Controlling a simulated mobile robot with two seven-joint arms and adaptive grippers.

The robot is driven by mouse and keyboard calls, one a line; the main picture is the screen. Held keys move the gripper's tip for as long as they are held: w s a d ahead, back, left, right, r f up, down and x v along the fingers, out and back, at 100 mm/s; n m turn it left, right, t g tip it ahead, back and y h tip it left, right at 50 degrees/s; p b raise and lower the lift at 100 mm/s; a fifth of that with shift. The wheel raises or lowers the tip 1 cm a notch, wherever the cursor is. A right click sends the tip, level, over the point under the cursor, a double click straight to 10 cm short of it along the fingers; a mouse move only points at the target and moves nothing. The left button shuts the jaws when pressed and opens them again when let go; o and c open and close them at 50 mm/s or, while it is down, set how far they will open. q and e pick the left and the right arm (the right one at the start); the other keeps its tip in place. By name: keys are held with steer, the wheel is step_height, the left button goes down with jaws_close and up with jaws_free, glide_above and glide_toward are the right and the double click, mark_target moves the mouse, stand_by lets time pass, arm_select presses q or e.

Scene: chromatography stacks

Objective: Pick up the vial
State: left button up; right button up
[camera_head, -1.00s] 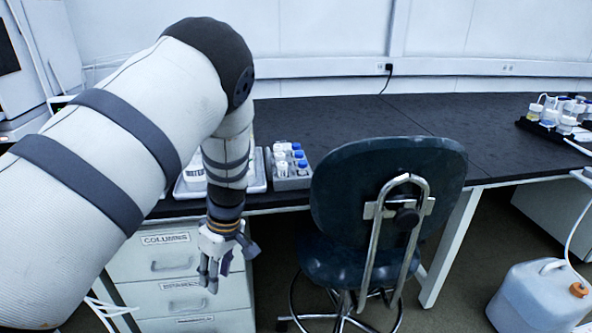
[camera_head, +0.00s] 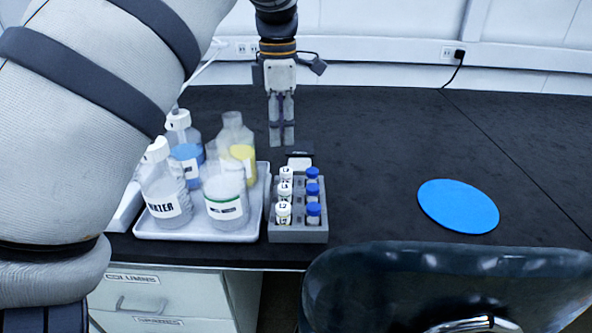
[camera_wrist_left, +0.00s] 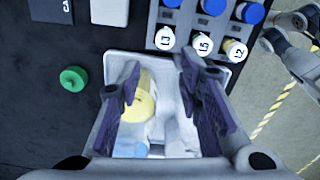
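Several small vials stand upright in a grey rack (camera_head: 298,234) on the black bench. The left column has white-capped vials (camera_head: 284,211), the right column blue-capped vials (camera_head: 313,212). In the wrist view, labelled white caps (camera_wrist_left: 204,44) and a blue cap (camera_wrist_left: 250,12) show at the top, beyond my fingers. My left gripper (camera_head: 282,138) points down above the bench, beyond the rack in the head view. In the wrist view the left gripper (camera_wrist_left: 160,82) has its fingers apart, with nothing held between them.
Left of the rack, a white tray (camera_head: 200,235) holds several bottles, including a WATER bottle (camera_head: 165,193). A small white item (camera_head: 299,163) stands behind the rack. A blue disc (camera_head: 458,206) lies right on otherwise clear bench. A chair back (camera_head: 440,285) is in front.

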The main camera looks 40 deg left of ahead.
mark_target(286, 170)
arm_select(q)
steer(key=f, duration=0.7)
steer(key=d+f, duration=0.1)
steer(key=f, duration=0.2)
steer(key=shift+w+f, duration=0.1)
steer(key=shift+f, duration=0.15)
steer(key=c, duration=0.8)
